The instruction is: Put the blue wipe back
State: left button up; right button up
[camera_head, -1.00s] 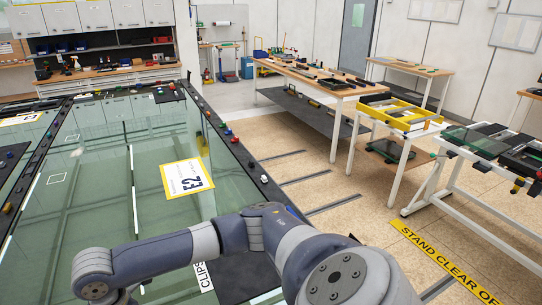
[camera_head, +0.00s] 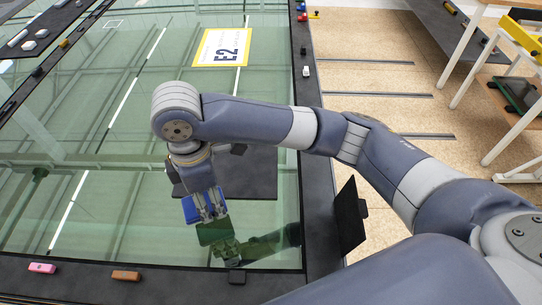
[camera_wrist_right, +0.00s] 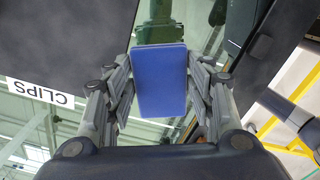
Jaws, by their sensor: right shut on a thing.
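The blue wipe (camera_head: 188,209) is a flat blue block held by my right gripper (camera_head: 208,207) over the glass panel (camera_head: 95,215). In the right wrist view the blue wipe (camera_wrist_right: 160,82) sits between the two fingers, which are shut on it from both sides. A greenish mirror image of the wipe and gripper shows in the glass just below them, with a gap between. My left gripper is in neither view now.
A dark mat (camera_head: 252,178) lies on the glass beside the gripper; a CLIPS label (camera_wrist_right: 40,92) shows in the wrist view. A pink block (camera_head: 42,268), a brown block (camera_head: 126,275) and a black block (camera_head: 237,277) sit on the near dark rim. A yellow-edged E2 sign (camera_head: 222,47) lies farther off.

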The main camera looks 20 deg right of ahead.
jog(key=w+d+p, duration=0.1)
jog(key=w+d, duration=0.1)
jog(key=w, duration=0.1)
jog(key=w+d+p, duration=0.1)
jog(key=w+d, duration=0.1)
jog(key=d, duration=0.1)
jog(key=shift+w+d+f, duration=0.1)
jog(key=shift+w+f, duration=0.1)
jog(key=shift+w, duration=0.2)
jog(key=p, duration=0.2)
send_over(245, 166)
jog(key=shift+s+f, duration=0.15)
jog(key=shift+f, duration=0.3)
jog(key=shift+w+f+p, duration=0.2)
jog(key=shift+f+p, duration=0.15)
notch_tip(245, 166, down, 2)
jog(key=shift+f+p, duration=0.1)
jog(key=shift+p, duration=0.45)
jog(key=shift+f, duration=0.4)
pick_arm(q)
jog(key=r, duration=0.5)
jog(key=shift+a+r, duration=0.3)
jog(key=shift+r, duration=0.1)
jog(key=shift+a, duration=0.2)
pick_arm(e)
jog(key=shift+f, duration=0.1)
jog(key=o, duration=0.9)
